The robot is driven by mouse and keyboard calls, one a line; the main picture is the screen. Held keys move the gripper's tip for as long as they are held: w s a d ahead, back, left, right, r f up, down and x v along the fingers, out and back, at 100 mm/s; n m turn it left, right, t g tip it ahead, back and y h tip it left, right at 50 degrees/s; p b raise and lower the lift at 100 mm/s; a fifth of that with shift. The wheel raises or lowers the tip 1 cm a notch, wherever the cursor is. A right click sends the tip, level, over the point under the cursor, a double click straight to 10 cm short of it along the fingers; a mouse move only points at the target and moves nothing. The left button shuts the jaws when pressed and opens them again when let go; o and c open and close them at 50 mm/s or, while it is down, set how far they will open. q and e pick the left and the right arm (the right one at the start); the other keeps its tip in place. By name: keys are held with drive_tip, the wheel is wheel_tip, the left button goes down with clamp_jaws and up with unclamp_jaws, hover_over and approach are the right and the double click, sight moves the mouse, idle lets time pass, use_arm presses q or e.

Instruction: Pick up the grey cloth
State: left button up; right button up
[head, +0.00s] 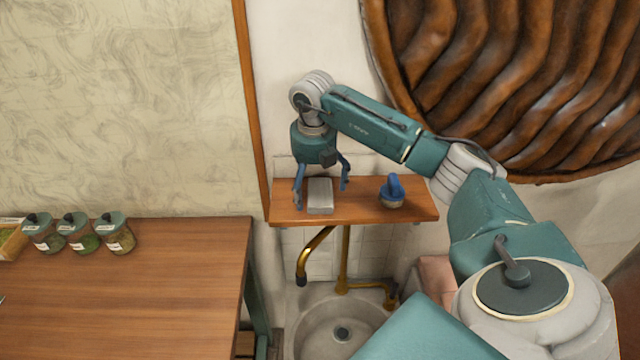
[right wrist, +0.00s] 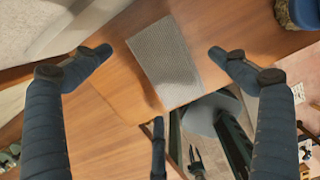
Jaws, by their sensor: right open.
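The grey cloth (head: 320,196) is a small folded rectangle lying on a wooden shelf (head: 361,200) above the sink. In the right wrist view the cloth (right wrist: 165,62) lies ahead between the two fingers, apart from both. My right gripper (head: 321,194) points down over the shelf with its blue fingers spread on either side of the cloth. It is open and empty, and it also shows in the right wrist view (right wrist: 158,58).
A blue-handled brush (head: 392,191) stands on the shelf to the right of the cloth. Below are a brass tap (head: 315,252) and a stone basin (head: 325,318). A wooden table (head: 130,285) at left holds several lidded jars (head: 82,236). A wall stands behind the shelf.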

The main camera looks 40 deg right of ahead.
drive_tip(key=shift+w+d+f, duration=0.15)
drive_tip(key=shift+d+f, duration=0.05)
drive_tip(key=shift+f, duration=0.8)
drive_tip(key=c, duration=1.2)
drive_tip(key=shift+r, duration=0.1)
